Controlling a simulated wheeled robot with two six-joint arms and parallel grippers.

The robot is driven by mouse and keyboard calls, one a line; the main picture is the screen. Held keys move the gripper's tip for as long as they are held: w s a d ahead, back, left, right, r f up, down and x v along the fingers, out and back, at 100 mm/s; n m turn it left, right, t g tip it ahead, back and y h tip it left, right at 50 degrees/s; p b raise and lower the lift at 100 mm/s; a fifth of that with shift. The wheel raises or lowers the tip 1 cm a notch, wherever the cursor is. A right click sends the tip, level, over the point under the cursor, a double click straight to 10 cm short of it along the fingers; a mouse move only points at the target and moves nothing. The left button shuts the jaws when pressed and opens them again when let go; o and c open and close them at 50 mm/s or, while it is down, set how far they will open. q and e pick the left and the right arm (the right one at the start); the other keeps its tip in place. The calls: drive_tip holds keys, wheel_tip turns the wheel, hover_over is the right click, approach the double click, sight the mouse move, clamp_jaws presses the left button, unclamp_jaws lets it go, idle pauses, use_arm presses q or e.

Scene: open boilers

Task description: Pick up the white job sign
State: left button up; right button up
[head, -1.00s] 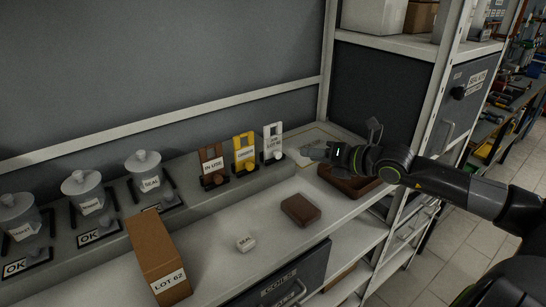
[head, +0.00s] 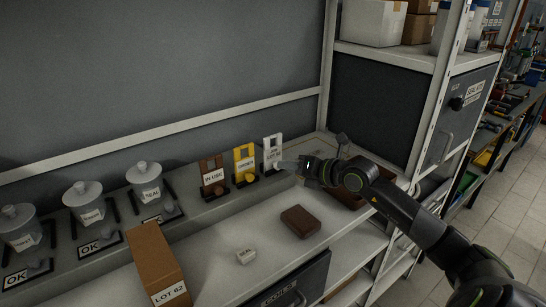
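The white job sign (head: 272,153) stands upright in a dark holder on the raised ledge, at the right end of a row of signs. It has a square hole at the top and small print that I cannot read. My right gripper (head: 287,164) reaches in from the right, with its fingers pointing left at the lower part of the white sign. From this angle I cannot tell whether the fingers touch it, or whether they are open or shut. My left gripper is out of view.
A yellow sign (head: 244,163) and a brown "IN USE" sign (head: 212,176) stand left of it. Several lidded grey pots (head: 84,202) line the ledge. A brown tray (head: 349,196) sits behind my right arm.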

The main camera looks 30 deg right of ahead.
drive_tip(key=shift+x, duration=1.1)
clamp_jaws()
